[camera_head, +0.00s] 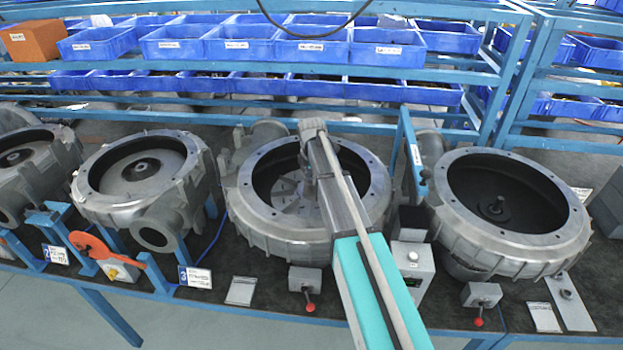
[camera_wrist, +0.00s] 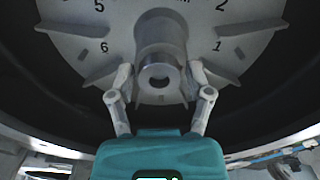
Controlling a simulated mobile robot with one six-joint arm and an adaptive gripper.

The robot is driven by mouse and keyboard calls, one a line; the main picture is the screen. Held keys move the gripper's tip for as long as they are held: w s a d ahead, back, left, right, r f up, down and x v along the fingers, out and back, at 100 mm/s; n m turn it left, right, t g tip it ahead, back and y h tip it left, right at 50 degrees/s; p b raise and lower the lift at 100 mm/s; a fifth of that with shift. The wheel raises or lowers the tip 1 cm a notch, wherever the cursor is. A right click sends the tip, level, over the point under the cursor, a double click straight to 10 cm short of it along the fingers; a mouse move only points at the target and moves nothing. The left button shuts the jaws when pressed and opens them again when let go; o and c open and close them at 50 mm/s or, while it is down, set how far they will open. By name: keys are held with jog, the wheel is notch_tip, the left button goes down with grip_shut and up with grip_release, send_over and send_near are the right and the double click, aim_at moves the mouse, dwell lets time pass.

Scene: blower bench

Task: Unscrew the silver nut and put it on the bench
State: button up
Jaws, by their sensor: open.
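The middle blower housing (camera_head: 262,218) lies open side up, with a numbered impeller disc (camera_wrist: 88,42) inside. A silver cylindrical hub (camera_wrist: 160,40) stands out from the disc's centre in the wrist view, its near end round with a dark hole. I cannot tell the silver nut apart from this hub end. My gripper (camera_wrist: 160,72) is open, with one finger on each side of the hub's near end; no firm contact shows. In the head view my arm reaches over this housing and hides part of its opening and the gripper's fingertips.
Similar blower housings stand at left (camera_head: 95,205) and right (camera_head: 450,235) on the dark bench (camera_head: 395,325). An orange tool (camera_head: 90,245) lies at the left front edge. A grey switch box (camera_head: 411,262) is close beside my arm. Blue bins (camera_head: 175,45) fill the shelves behind.

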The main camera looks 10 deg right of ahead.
jog(key=m, duration=1.2)
jog(key=shift+m, duration=0.4)
jog(key=m, duration=1.2)
jog(key=shift+r, duration=0.1)
dwell(0.3)
